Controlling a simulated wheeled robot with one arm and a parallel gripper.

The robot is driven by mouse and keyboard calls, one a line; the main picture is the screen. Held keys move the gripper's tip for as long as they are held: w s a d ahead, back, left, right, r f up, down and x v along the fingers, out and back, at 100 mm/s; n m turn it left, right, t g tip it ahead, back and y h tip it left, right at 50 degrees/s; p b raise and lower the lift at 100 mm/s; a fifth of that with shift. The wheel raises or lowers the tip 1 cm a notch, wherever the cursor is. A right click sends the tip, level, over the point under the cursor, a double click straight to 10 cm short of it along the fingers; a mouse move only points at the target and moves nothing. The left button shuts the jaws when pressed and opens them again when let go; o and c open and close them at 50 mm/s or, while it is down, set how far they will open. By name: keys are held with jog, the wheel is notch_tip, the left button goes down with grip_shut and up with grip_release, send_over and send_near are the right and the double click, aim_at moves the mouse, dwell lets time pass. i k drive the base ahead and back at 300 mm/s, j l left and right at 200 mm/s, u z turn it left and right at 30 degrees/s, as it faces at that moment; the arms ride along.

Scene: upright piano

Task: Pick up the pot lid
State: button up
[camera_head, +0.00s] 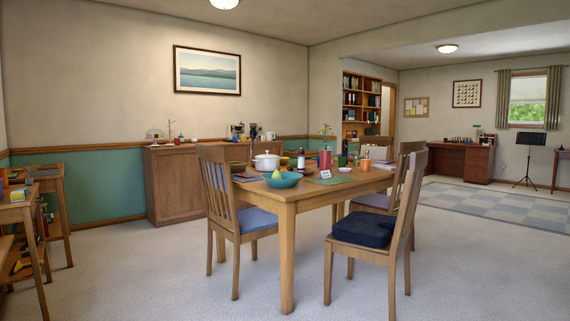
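A white pot (267,163) stands on the wooden dining table (288,196), near its left end, behind a blue bowl (282,179). Its top looks pale and slightly domed, but it is too small here to tell whether that is a lid. I cannot make out a separate pot lid anywhere. My gripper is not in view.
Chairs stand around the table, one (222,190) at its left and one with a dark cushion (364,230) in front. A sideboard (174,182) lines the back wall. Small wooden stands (54,186) are at far left. Carpet (150,280) is clear at front left.

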aim_at(262, 156)
jog(key=i+l, duration=0.4)
jog(key=i, duration=0.25)
jog(key=i+l+u, duration=0.15)
jog(key=i+l, duration=0.25)
jog(key=i, duration=0.25)
jog(key=i+j+u, duration=0.2)
jog(key=i+u, duration=0.95)
jog(key=i+l+u, duration=0.2)
jog(key=i+u, duration=0.15)
jog(key=i+j+u, duration=0.15)
jog(key=i, duration=0.95)
jog(key=i+j+u, duration=0.1)
jog(key=i, duration=1.05)
jog(key=i+z, duration=0.3)
jog(key=i, duration=0.15)
jog(key=i+z, duration=0.3)
jog(key=i, duration=0.15)
jog(key=i+j+z, duration=0.15)
jog(key=i+z, duration=0.15)
jog(key=i, duration=0.15)
jog(key=i+j+z, duration=0.3)
jog(key=i, duration=0.15)
